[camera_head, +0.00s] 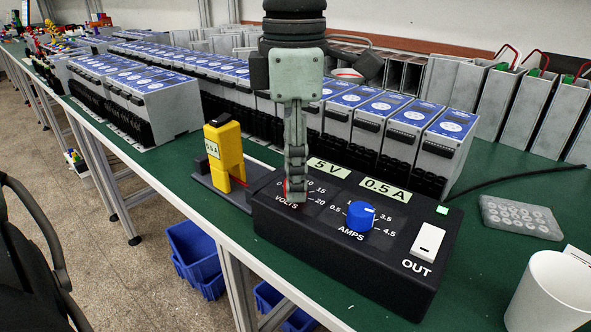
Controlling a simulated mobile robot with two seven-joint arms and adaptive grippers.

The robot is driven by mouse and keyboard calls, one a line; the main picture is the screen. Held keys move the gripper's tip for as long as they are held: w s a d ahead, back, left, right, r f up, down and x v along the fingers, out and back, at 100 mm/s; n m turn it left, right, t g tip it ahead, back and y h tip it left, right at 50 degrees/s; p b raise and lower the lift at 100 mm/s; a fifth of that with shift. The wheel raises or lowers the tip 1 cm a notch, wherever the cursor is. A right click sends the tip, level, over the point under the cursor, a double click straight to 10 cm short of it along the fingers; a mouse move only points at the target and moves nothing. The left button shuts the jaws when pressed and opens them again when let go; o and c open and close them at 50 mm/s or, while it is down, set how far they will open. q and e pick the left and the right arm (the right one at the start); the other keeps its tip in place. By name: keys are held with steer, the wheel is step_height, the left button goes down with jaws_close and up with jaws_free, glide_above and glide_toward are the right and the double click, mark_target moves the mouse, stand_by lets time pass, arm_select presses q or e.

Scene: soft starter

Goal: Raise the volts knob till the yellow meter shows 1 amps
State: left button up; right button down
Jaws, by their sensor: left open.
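The black power supply box (345,272) stands on the green bench, with labels reading 5 V (329,168) and 0.5 A (384,189). The red volts knob (286,188) is mostly hidden behind my left gripper (297,190); only a bit of red shows. My left gripper points down at this knob, its fingers seen nearly edge-on and open. I cannot tell whether they touch the knob. The blue amps knob (360,216) is to its right. The yellow meter (223,155) stands upright at the left of the box and shows 0.5 A. My right gripper is not in view.
A white OUT switch (428,241) and a lit green lamp (442,210) are at the box's right. Rows of grey-blue units (420,135) fill the bench behind.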

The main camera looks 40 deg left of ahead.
arm_select(q)
steer(key=shift+f, duration=0.5)
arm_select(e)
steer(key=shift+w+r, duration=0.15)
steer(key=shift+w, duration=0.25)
arm_select(q)
steer(key=shift+c, duration=0.5)
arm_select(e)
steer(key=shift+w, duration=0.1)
arm_select(q)
jaws_close()
